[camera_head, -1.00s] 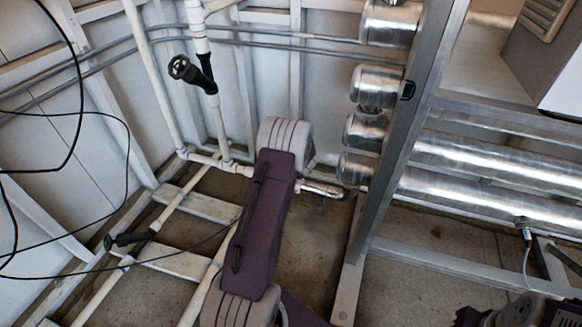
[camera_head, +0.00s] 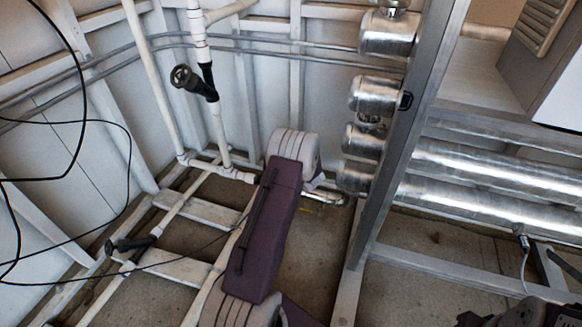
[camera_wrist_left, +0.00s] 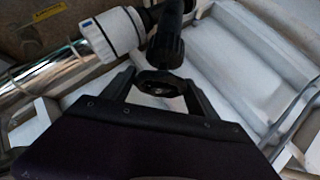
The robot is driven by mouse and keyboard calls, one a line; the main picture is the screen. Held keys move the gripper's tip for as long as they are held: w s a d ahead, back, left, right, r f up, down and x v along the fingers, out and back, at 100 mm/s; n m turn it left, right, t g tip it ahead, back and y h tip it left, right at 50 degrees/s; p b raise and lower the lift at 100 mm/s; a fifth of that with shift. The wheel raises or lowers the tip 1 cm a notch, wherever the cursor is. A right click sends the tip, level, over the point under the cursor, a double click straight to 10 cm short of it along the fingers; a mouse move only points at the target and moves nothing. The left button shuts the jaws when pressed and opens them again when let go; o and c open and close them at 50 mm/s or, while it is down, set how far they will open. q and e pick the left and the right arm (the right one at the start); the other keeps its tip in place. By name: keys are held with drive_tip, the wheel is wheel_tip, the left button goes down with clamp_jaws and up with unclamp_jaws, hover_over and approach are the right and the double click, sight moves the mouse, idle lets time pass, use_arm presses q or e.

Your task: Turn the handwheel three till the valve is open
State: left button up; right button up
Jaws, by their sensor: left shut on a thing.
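In the left wrist view a small black handwheel (camera_wrist_left: 155,76) sits between the two dark fingers of my left gripper (camera_wrist_left: 160,84), which is shut on it. A black valve body (camera_wrist_left: 166,45) rises behind the wheel. In the head view this wheel and my left gripper are hidden behind my purple arm link. Two other black handwheels show there: one (camera_head: 183,76) on the upright white pipe, and one (camera_head: 112,246) low at the left. I cannot tell the valve's opening from these frames. My right gripper is not in view.
A white coupling with a blue mark (camera_wrist_left: 110,35) joins a shiny pipe left of the held wheel. Metal cylinders (camera_head: 376,95) and a steel frame post (camera_head: 396,150) stand right of my arm. Black cables (camera_head: 75,120) hang at the left.

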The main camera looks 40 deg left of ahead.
use_arm(q)
drive_tip(key=shift+d+n+y+p, duration=0.1)
drive_tip(key=shift+n+y+p, duration=0.25)
drive_tip(key=shift+n+y, duration=0.25)
drive_tip(key=shift+n, duration=0.5)
drive_tip(key=shift+f+n+y, duration=0.1)
drive_tip(key=shift+n+y, duration=0.2)
drive_tip(key=shift+y, duration=0.2)
drive_tip(key=shift+f+n+b, duration=0.15)
drive_tip(key=shift+n+b, duration=0.25)
drive_tip(key=n+y+b, duration=0.1)
drive_tip(key=b, duration=0.3)
drive_tip(key=shift+n+g+y, duration=0.3)
drive_tip(key=shift+g, duration=0.1)
drive_tip(key=shift+b, duration=0.45)
drive_tip(key=shift+r+n, duration=0.2)
drive_tip(key=shift+n, duration=0.1)
drive_tip(key=o, duration=1.3)
